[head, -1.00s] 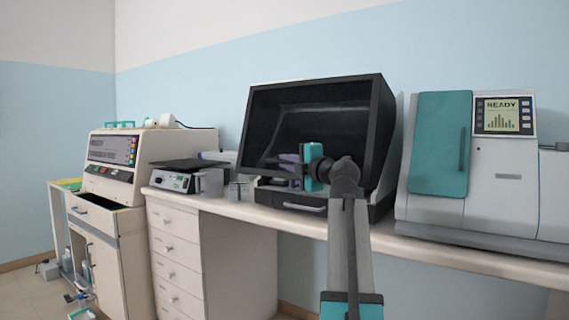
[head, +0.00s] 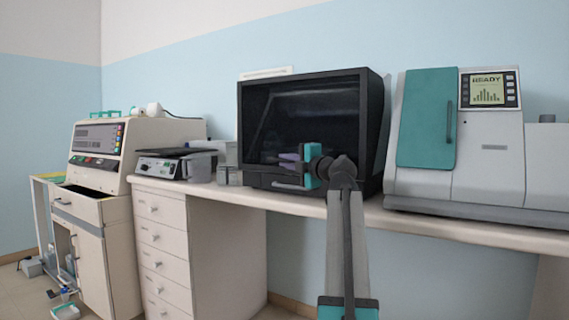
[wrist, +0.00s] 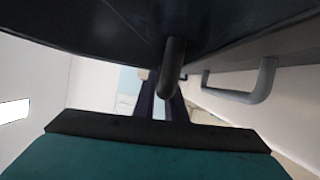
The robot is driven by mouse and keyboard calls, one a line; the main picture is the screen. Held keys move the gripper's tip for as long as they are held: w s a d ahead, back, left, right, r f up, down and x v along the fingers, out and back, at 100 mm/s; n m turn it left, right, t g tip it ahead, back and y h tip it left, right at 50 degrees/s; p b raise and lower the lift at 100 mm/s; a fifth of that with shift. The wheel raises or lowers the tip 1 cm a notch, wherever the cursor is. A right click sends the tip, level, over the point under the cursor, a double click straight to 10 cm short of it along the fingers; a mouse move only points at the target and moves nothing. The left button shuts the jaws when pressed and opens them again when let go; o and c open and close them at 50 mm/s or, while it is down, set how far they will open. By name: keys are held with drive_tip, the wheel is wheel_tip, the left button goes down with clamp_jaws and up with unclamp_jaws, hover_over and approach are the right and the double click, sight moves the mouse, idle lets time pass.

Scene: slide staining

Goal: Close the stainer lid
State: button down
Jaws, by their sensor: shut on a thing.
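The stainer (head: 374,130) is a black box on the bench in the middle of the head view. Its dark, see-through lid (head: 310,105) stands almost upright over the front, with its lower edge down by the base; any small gap there is too fine to tell. My gripper (head: 288,163) is at the lid's lower front, reaching in from the right. In the wrist view my fingers (wrist: 160,105) are closed about a dark, rounded handle bar (wrist: 173,65) below the dark lid surface. The grip itself is partly hidden.
A grey pull handle (wrist: 243,92) sits beside my fingers in the wrist view. A machine with a teal door (head: 427,118) stands to the right. A small scale (head: 160,165) and grey containers (head: 201,165) stand to the left. A drawer cabinet (head: 160,240) is below.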

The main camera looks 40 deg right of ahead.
drive_tip(key=shift+d+f, duration=0.15)
drive_tip(key=shift+f, duration=0.1)
drive_tip(key=c, duration=1.8)
unclamp_jaws()
drive_tip(key=shift+w+d+f, duration=0.1)
drive_tip(key=shift+w+d, duration=0.05)
drive_tip(key=shift+s+a+p, duration=0.25)
drive_tip(key=shift+s+p, duration=0.05)
drive_tip(key=shift+s, duration=0.45)
drive_tip(key=s+p, duration=0.1)
drive_tip(key=s, duration=0.3)
drive_tip(key=s+a+p, duration=0.1)
drive_tip(key=s, duration=0.3)
drive_tip(key=s+a+p, duration=0.1)
drive_tip(key=s, duration=0.3)
drive_tip(key=shift+s+f, duration=0.1)
drive_tip(key=shift+f, duration=0.05)
